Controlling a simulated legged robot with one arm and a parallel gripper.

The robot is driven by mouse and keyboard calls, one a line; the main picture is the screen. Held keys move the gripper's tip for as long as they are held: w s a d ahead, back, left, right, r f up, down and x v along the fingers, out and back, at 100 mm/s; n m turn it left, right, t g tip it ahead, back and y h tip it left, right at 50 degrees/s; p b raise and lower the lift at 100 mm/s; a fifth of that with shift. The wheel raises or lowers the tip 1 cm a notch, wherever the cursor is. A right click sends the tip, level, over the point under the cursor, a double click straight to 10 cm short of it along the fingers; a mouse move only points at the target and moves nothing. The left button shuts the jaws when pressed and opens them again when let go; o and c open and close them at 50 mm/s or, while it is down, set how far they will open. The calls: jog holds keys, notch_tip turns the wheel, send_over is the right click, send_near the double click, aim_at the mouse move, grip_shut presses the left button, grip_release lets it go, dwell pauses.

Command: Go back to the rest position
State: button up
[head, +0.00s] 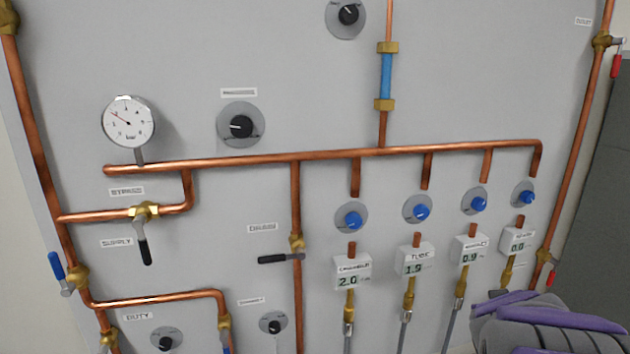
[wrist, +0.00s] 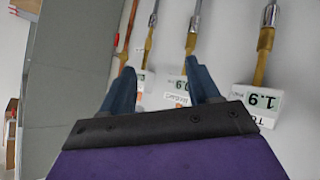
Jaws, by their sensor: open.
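My gripper (wrist: 160,68) is open in the wrist view, its two dark blue fingers apart. Nothing is held between them. Its fingers point toward the panel's row of small white flow meters, and the 0.9 meter (wrist: 178,88) shows behind and between them. I cannot tell how far the fingertips are from the meter. In the head view my purple and grey arm (head: 550,325) shows at the lower right corner, in front of the panel (head: 430,60). The fingers are not clear there.
Copper pipes (head: 330,154) run across the panel. A round gauge (head: 129,122), a black knob (head: 241,125), blue knobs (head: 352,217) and a black-handled valve (head: 145,240) stick out. A valve with a red handle (head: 616,66) is at the upper right. A dark grey surface (head: 600,220) lies right of the panel.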

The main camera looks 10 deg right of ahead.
jog(key=s+a+f+n+g+y+b, duration=0.1)
jog(key=s+a+f+g+y+b, duration=0.15)
jog(key=s+a+f, duration=0.45)
jog(key=s+a+f+g+y+b, duration=0.1)
jog(key=s+a+f+g+y, duration=0.25)
jog(key=a, duration=0.65)
jog(key=s+a+f+n+g+y+b, duration=0.1)
jog(key=s+a+f, duration=0.4)
jog(key=s+a, duration=0.7)
jog(key=s+n+g+b, duration=0.1)
jog(key=g, duration=0.1)
jog(key=shift+s+f+n+g+y, duration=0.2)
jog(key=shift+s+n+g+y, duration=0.1)
jog(key=shift+n, duration=0.1)
jog(key=shift+d, duration=0.1)
